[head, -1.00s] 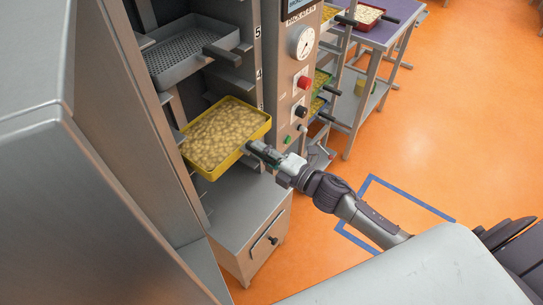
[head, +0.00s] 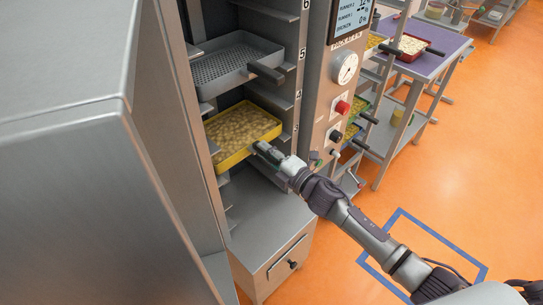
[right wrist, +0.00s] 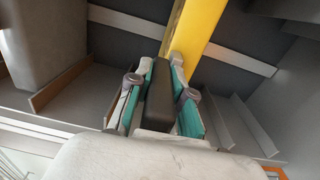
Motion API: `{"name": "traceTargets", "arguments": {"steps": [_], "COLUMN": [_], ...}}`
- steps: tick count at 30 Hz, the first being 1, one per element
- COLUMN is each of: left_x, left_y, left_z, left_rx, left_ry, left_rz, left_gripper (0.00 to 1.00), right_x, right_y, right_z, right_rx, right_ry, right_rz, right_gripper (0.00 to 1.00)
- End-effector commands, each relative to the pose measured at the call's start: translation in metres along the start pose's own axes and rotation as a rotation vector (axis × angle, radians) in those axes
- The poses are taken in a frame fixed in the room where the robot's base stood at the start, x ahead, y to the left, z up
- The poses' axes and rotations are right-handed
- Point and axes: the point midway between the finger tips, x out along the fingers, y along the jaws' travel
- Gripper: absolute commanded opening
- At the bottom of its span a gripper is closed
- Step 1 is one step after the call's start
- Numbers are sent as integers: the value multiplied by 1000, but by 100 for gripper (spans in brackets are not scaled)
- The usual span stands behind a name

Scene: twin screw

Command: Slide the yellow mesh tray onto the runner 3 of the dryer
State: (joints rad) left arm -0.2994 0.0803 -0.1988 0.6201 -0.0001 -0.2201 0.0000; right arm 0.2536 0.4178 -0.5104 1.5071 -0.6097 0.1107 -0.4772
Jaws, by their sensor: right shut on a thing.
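The yellow mesh tray (head: 236,157), filled with pale yellowish pieces, is level and largely inside the open dryer (head: 321,95), below a grey tray. Its side edges lie near the runners by the labels 4 and 3; I cannot tell whether it rests on runner 3. My right gripper (head: 262,148) is at the tray's front corner, shut on its dark handle. In the right wrist view, the gripper (right wrist: 160,92) has its fingers on both sides of the black handle (right wrist: 159,95), with the yellow tray wall (right wrist: 195,28) beyond. My left gripper is out of view.
The grey mesh tray (head: 240,62) sits above, its dark handle sticking out. A cabinet with a drawer (head: 287,262) is below. A control panel (head: 338,105) with knobs stands right of the opening. A rack and purple table (head: 437,47) are further right. Orange floor in front is clear.

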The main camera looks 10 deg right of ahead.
Motion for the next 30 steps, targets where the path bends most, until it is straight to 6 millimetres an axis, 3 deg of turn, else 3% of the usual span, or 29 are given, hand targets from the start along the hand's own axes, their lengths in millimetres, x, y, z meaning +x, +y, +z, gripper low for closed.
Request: {"name": "traceTargets", "arguments": {"steps": [30], "left_x": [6], "left_y": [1], "left_z": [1], "left_rx": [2], "left_ry": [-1], "left_rz": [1], "left_gripper": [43], "right_x": [3], "right_y": [-3], "right_z": [0], "right_rx": [0], "right_ry": [2], "right_rz": [6], "right_gripper": [0]}}
